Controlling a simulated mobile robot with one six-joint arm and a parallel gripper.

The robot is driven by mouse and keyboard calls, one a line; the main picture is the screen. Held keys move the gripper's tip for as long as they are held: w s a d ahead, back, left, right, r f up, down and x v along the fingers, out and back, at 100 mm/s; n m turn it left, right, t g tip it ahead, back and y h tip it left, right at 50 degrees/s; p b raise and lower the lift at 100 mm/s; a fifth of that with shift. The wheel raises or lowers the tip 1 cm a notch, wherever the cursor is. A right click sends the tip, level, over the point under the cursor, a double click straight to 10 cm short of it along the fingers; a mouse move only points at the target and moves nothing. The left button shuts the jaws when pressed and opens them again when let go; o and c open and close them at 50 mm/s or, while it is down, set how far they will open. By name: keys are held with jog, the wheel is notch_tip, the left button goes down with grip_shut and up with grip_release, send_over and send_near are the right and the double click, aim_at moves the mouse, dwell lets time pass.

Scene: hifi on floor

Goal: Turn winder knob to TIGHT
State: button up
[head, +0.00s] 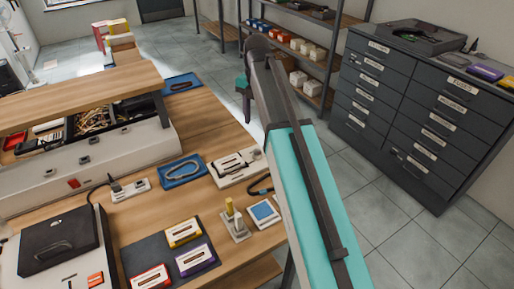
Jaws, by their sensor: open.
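No winder knob can be made out for certain, and no TIGHT marking is readable. A pale device with a dark slot (232,166) lies on the wooden bench (150,212), right of a blue tray. It may be the winder, but it is too small to tell. A small grey stand with a yellow-topped post (234,220) is nearer, left of a blue-and-white square pad (263,212). Three cassettes, yellow (184,232), purple (196,260) and red (151,278), lie on a dark mat.
A black-lidded machine (58,242) stands front left. A long pale cabinet (95,158) with a wooden top is behind it. Blue trays (181,171) (182,84) lie on the bench. Grey drawers (420,110) and shelves (300,45) stand beyond. The tiled floor at right is clear.

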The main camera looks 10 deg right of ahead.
aim_at(257, 152)
jog(key=shift+f, duration=0.15)
jog(key=shift+f+p, duration=1.25)
jog(key=shift+f, duration=5.5)
jog(key=c, duration=1.1)
